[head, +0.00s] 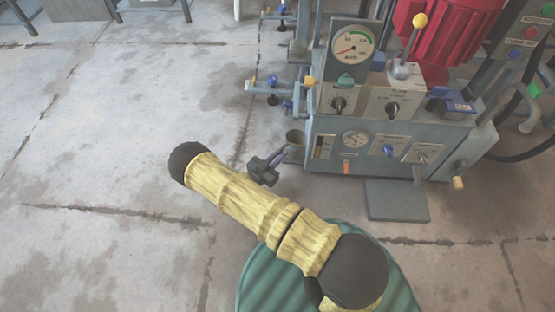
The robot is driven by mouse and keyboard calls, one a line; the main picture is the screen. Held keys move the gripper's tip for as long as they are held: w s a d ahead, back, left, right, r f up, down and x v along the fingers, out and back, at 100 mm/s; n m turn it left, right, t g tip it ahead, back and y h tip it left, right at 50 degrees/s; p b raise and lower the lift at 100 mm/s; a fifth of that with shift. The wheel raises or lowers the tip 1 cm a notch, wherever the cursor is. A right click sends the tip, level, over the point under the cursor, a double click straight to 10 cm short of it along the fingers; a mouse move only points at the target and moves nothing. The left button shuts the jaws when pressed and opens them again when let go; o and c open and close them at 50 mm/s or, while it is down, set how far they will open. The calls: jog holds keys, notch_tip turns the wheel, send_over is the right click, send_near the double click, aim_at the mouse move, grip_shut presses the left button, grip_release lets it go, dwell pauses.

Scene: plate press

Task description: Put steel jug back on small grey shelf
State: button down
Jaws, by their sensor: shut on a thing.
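The steel jug (296,146) is a small grey-brown cup shape at the left end of the press. My gripper (280,157) reaches it from the lower left and is shut on it; the fingers are small and dark, so the exact hold is hard to see. The jug looks upright, with its open rim upward. A flat grey slab (397,201), which looks like the small grey shelf, is at the lower front of the press, right of the jug. Its top looks bare. I cannot tell its height above the floor.
The grey press (340,133) with gauges, knobs and a yellow-topped lever (419,22) stands behind and right of the jug. Valve pipes (268,86) with blue knobs stick out at its left. A red motor (450,30) is behind.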

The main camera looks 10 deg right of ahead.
jog(key=shift+f, duration=0.2)
jog(key=c, duration=1.5)
grip_release()
jog(key=shift+r, duration=0.1)
jog(key=p+v, duration=0.4)
jog(key=v, duration=0.8)
jog(key=shift+p, duration=0.35)
